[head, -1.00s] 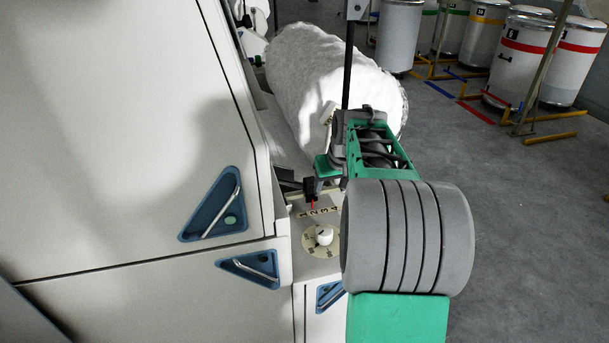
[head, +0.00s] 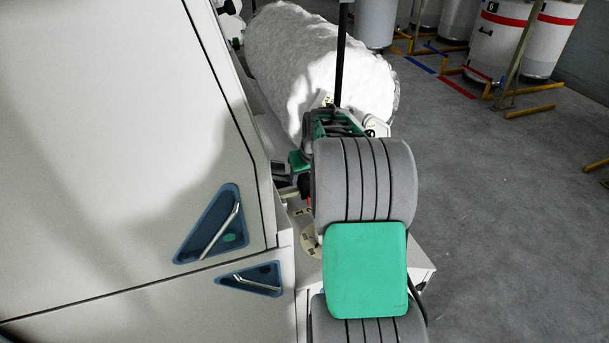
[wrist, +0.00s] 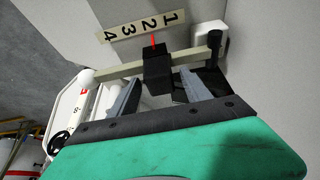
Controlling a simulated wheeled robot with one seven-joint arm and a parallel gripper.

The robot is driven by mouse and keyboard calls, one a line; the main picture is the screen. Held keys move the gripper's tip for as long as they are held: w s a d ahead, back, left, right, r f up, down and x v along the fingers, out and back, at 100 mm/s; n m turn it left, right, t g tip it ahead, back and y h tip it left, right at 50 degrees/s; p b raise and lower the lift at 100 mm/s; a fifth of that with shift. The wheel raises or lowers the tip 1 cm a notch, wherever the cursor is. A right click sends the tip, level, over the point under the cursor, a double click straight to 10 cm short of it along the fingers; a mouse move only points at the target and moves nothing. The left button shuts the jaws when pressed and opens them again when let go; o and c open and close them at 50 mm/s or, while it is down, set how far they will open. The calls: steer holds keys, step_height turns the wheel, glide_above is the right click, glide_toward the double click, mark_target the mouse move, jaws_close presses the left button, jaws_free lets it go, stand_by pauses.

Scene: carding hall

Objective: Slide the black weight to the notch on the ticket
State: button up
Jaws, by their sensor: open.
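The black weight (wrist: 157,72) sits on a pale beam (wrist: 108,73) in the wrist view. Its red pointer (wrist: 154,41) points at the 2 on the number strip (wrist: 141,25), which reads 1 to 4. My gripper (wrist: 158,82) is open, with one grey finger on each side of the weight. I cannot tell whether either finger touches it. In the head view my arm hides most of the weight (head: 305,188) and strip. I cannot make out a ticket in either view.
A black knob (wrist: 214,40) stands at the beam's right end in the wrist view. A large white fibre roll (head: 315,70) lies behind my gripper in the head view. Machine panels (head: 120,130) fill the left.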

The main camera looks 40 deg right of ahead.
steer(key=shift+w+f, duration=0.1)
steer(key=shift+f, duration=0.2)
steer(key=shift+c, duration=0.3)
jaws_close()
stand_by(0.9)
